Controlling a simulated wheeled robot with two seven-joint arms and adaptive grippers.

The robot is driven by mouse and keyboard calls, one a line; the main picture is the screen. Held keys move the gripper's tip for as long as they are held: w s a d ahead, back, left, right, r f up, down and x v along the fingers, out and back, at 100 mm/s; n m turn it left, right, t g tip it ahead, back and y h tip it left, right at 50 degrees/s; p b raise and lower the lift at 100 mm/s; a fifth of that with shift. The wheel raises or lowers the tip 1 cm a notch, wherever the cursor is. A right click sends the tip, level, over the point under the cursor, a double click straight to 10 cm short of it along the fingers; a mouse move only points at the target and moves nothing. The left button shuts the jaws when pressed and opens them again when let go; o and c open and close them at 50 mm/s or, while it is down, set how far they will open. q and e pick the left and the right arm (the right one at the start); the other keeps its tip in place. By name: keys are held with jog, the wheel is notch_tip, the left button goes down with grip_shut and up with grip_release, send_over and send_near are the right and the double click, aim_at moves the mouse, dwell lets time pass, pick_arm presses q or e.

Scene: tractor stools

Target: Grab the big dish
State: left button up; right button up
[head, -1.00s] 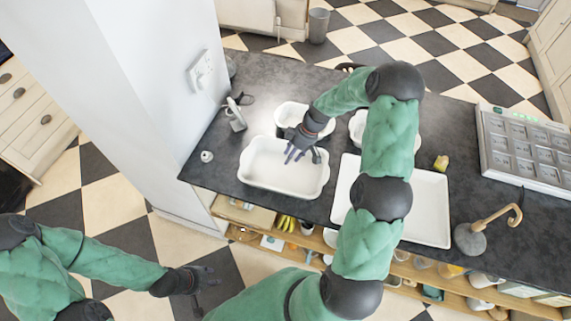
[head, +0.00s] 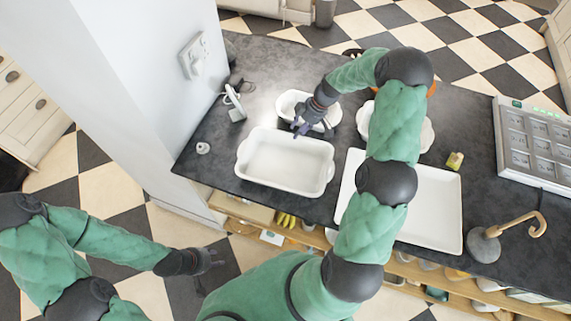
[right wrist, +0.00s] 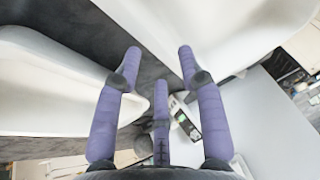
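The big white rectangular dish (head: 285,162), with a handle at each end, stands empty on the dark counter, left of centre in the head view. My right gripper (head: 302,130) is just beyond its far rim at the right, close to a smaller white dish (head: 289,101). In the right wrist view, the right gripper (right wrist: 160,70) has its fingers spread with nothing between them. White dish walls show on both sides there; I cannot tell which dish is which. My left gripper (head: 212,262) hangs over the floor in front of the counter, fingers apart and empty.
A large flat white tray (head: 430,205) lies right of the dish, partly behind my right arm. Another white dish (head: 426,136) is behind that arm. A stone-based stand (head: 484,246), a yellow item (head: 455,161) and a grey panel (head: 535,140) are further right. A wall (head: 150,100) rises at left.

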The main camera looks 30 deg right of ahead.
jog(key=x, duration=0.5)
jog(key=shift+s, duration=0.4)
jog(key=shift+c, duration=0.3)
grip_shut()
